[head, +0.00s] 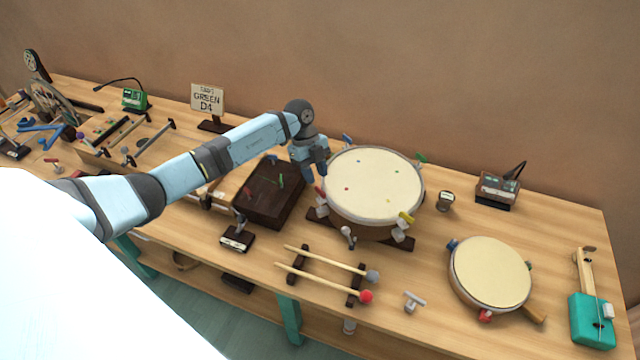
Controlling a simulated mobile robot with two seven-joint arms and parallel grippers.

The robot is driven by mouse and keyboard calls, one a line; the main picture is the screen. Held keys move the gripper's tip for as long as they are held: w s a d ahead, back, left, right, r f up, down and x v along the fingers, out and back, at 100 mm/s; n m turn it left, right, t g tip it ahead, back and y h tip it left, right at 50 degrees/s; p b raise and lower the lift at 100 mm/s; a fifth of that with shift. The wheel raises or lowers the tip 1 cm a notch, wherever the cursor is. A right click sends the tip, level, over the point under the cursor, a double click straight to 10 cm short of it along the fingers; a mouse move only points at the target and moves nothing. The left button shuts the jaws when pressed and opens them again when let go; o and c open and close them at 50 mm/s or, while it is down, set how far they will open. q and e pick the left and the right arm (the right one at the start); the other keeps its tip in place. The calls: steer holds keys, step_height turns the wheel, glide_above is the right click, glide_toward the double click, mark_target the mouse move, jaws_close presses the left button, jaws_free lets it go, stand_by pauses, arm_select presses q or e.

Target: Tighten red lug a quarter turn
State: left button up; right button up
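A large drum (374,187) with a cream head stands on a dark stand near the middle of the table. A red lug (321,194) shows on its left rim; blue, green and yellow lugs sit around the same rim. My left gripper (312,175) points down just above and beside the red lug, at the drum's left edge. Its fingertips are small and dark, and I cannot tell whether they touch the lug or how far apart they are. My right gripper is not in view. A T-shaped key (413,301) lies on the front of the table.
A smaller drum (490,274) with blue, green and red lugs lies at right. Two mallets (325,279) rest on a rack in front. A dark box (268,197) stands left of the drum. A sign (207,100) reading "GREEN D4" stands behind. A teal instrument (591,320) is far right.

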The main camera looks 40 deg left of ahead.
mark_target(320, 189)
arm_select(q)
steer(key=shift+x, duration=2.4)
steer(key=shift+r, duration=0.1)
jaws_close()
